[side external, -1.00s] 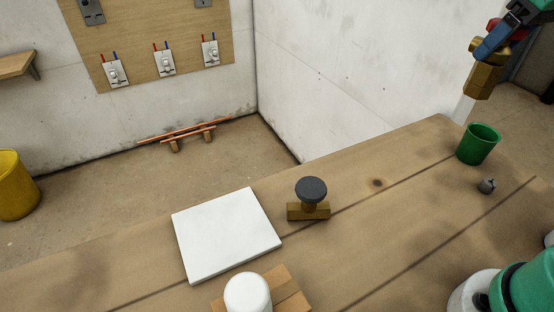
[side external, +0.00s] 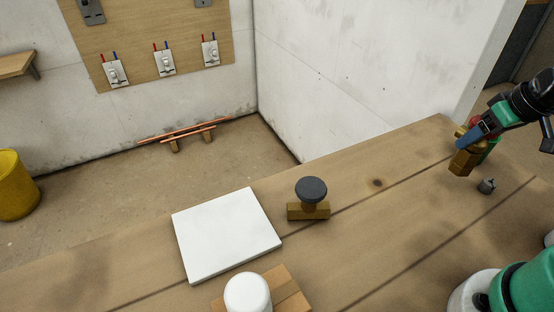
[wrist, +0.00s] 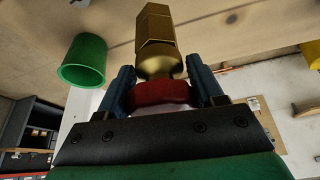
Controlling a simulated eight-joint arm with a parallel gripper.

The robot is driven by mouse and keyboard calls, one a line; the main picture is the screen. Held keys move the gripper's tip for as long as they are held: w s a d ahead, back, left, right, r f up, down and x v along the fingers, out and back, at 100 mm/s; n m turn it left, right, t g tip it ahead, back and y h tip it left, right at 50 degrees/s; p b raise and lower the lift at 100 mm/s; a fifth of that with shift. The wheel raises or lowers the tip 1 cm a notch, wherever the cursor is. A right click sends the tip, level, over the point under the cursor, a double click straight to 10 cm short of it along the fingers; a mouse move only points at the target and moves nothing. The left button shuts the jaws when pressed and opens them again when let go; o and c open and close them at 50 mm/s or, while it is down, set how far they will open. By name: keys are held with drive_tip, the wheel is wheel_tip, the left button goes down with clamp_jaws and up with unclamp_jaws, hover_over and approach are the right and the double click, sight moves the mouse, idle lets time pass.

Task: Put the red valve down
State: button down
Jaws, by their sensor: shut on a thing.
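The red valve has a brass hexagonal body (side external: 464,162) and a red handle that shows in the wrist view (wrist: 160,93). My gripper (side external: 476,133) is at the right of the side view, low over the bench. Its blue fingers are shut on the valve at the red handle, one on each side. The brass end points down and is slightly tilted. It is close to the bench top, and I cannot tell whether it touches. Part of the handle is hidden by the fingers in the side view.
A green cup (wrist: 84,61) stands close behind the valve, mostly hidden in the side view. A small grey fitting (side external: 487,186) lies just right of the valve. A black-topped brass valve (side external: 310,190) and a white slab (side external: 226,235) are farther left. The bench (side external: 400,210) between is clear.

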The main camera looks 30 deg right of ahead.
sight(464, 161)
drive_tip(key=shift+f, duration=2.8)
drive_tip(key=shift+f, duration=0.15)
drive_tip(key=shift+c, duration=0.6)
unclamp_jaws()
drive_tip(key=shift+d+v, duration=0.3)
drive_tip(key=shift+v, duration=5.7)
drive_tip(key=w+a+f+n+t, duration=0.1)
drive_tip(key=w+a+f+t, duration=0.1)
drive_tip(key=w+a, duration=0.7)
drive_tip(key=a+f, duration=0.1)
drive_tip(key=a, duration=0.4)
drive_tip(key=shift+a+n+t+y, duration=0.25)
drive_tip(key=shift+n+t+y, duration=0.05)
drive_tip(key=shift+n+t, duration=0.1)
